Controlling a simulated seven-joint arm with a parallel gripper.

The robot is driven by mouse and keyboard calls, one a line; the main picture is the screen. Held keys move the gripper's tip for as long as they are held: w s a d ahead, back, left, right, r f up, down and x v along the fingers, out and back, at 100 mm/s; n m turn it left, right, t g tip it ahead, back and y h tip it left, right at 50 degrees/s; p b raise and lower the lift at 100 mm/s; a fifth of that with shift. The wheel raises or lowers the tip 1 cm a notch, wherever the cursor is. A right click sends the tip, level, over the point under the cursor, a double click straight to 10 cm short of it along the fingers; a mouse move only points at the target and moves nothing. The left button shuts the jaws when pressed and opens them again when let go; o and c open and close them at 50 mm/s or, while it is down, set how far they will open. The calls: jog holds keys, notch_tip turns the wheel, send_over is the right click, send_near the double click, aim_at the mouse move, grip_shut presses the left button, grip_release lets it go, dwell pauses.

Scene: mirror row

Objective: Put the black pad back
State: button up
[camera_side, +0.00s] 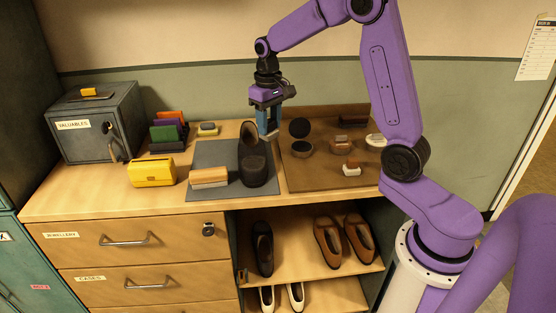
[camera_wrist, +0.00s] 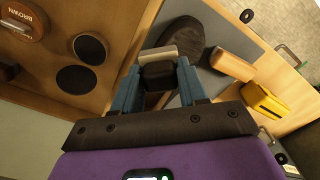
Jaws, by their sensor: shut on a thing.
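My gripper (camera_side: 268,136) is shut on a small block, dark with a pale face, which I take to be the black pad (camera_wrist: 158,72). In the side view the fingers hide most of it. The gripper points down over the right edge of the grey mat (camera_side: 205,157), just right of a black shoe (camera_side: 254,171). The shoe also shows beyond the fingertips in the wrist view (camera_wrist: 183,36). To the right is a brown tray (camera_side: 318,181). It holds an open round black tin (camera_side: 302,148), its lid (camera_side: 299,128), and a pale pad with a brown top (camera_side: 351,169).
The tray also holds brushes (camera_side: 345,146) and a tin marked BROWN (camera_wrist: 22,18). A wooden brush (camera_side: 209,177) lies on the mat. A yellow box (camera_side: 152,172), a card rack (camera_side: 169,133) and a grey safe (camera_side: 100,125) stand left. The tray's front left is clear.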

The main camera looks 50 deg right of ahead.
jog(key=s+d+f+m, duration=0.2)
jog(key=s, duration=0.1)
jog(key=s+d+f+m, duration=0.2)
jog(key=s+f+m, duration=0.1)
jog(key=s, duration=0.1)
jog(key=s+d+f+m, duration=0.2)
jog(key=s, duration=0.1)
jog(key=shift+s+f+m, duration=0.15)
jog(key=shift+f+m, duration=0.15)
jog(key=shift+m, duration=0.1)
jog(key=shift+f, duration=2.3)
jog(key=shift+f, duration=0.2)
jog(key=o, duration=0.9)
jog(key=shift+o, duration=0.2)
jog(key=shift+r, duration=0.1)
